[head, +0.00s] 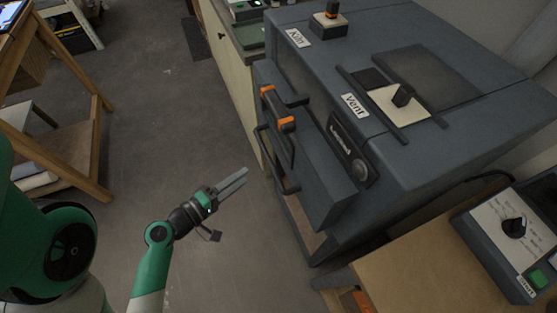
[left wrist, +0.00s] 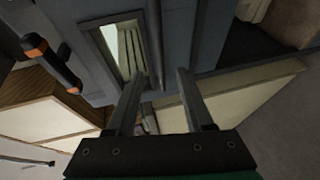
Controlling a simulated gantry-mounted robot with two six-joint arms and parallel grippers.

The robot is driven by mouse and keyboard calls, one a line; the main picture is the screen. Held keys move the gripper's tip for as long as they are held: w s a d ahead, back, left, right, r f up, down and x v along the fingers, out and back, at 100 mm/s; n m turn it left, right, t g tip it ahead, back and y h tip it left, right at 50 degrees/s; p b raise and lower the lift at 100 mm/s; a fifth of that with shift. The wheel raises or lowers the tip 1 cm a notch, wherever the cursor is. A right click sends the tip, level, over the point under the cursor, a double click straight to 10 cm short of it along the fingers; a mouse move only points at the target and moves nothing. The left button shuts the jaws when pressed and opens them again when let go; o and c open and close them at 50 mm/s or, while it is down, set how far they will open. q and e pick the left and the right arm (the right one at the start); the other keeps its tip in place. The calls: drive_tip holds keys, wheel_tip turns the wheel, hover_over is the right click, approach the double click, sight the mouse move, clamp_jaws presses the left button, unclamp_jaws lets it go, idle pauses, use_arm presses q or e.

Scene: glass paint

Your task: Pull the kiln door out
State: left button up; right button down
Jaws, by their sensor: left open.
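The kiln (head: 450,75) is a large dark blue-grey box at the right of the head view. Its door (head: 318,178) is on the side facing my left arm and stands out from the body. The door carries a handle with orange ends (head: 278,108) and a dark bar handle (head: 265,150). My left gripper (head: 232,182) is open and empty, in front of and apart from the door. In the left wrist view the open fingers (left wrist: 160,76) point toward the door front, with the orange-ended handle (left wrist: 50,60) to the left. My right gripper is not in view.
A vent slider (head: 402,95) and a knob block (head: 330,22) are on the kiln top. A control box (head: 515,228) stands on a wooden table at the lower right. A wooden frame (head: 85,150) stands at the left. The floor between is clear.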

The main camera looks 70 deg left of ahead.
sight(269, 158)
use_arm(q)
drive_tip(key=p+x, duration=0.2)
drive_tip(key=x, duration=0.9)
drive_tip(key=shift+w+f, duration=0.1)
drive_tip(key=shift+w, duration=0.15)
clamp_jaws()
idle(0.9)
